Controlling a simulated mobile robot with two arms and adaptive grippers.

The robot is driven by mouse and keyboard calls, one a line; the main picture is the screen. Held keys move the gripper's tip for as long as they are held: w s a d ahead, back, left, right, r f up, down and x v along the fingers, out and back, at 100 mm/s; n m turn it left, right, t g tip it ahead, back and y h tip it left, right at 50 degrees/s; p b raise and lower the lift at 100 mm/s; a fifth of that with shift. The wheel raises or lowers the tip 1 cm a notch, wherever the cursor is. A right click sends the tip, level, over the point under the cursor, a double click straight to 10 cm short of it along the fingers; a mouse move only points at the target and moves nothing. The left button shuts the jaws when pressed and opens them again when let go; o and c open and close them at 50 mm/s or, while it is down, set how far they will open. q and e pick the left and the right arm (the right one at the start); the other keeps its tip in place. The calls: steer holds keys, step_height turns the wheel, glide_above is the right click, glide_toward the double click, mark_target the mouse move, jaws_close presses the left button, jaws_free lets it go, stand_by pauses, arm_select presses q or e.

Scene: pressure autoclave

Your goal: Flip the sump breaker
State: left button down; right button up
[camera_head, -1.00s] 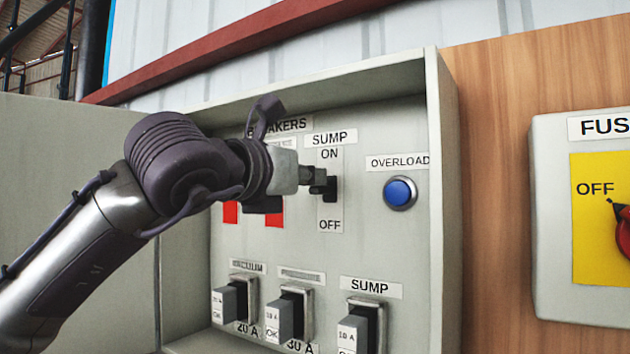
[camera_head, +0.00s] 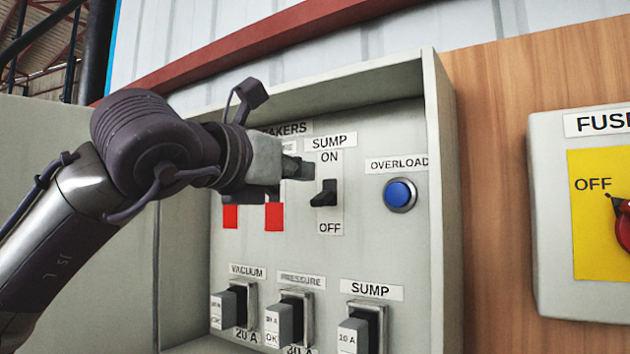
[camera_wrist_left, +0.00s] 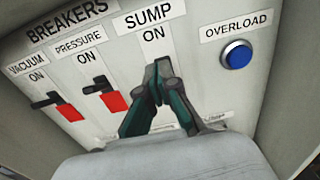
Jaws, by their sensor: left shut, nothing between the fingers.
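The sump breaker (camera_head: 326,193) is a black lever on a white strip between ON and OFF labels in the head view. Its handle sticks out at the lower end of its black slot, towards OFF, and no red shows there. My left gripper (camera_head: 300,168) is up and left of the lever, apart from it, shut and empty. In the wrist view the shut fingertips (camera_wrist_left: 160,78) are just under the SUMP ON label and hide the breaker. My right gripper is not in view.
Pressure (camera_wrist_left: 100,88) and vacuum (camera_wrist_left: 48,100) breakers with red patches are left of the sump breaker. A blue overload button (camera_head: 399,194) is to its right. Several fuse blocks, including the sump fuse (camera_head: 353,335), jut out below. The box's right wall (camera_head: 440,200) stands proud.

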arm_select(q)
steer(key=b+v, duration=0.3)
steer(key=v, duration=0.3)
stand_by(0.4)
steer(key=shift+r, duration=0.1)
stand_by(0.3)
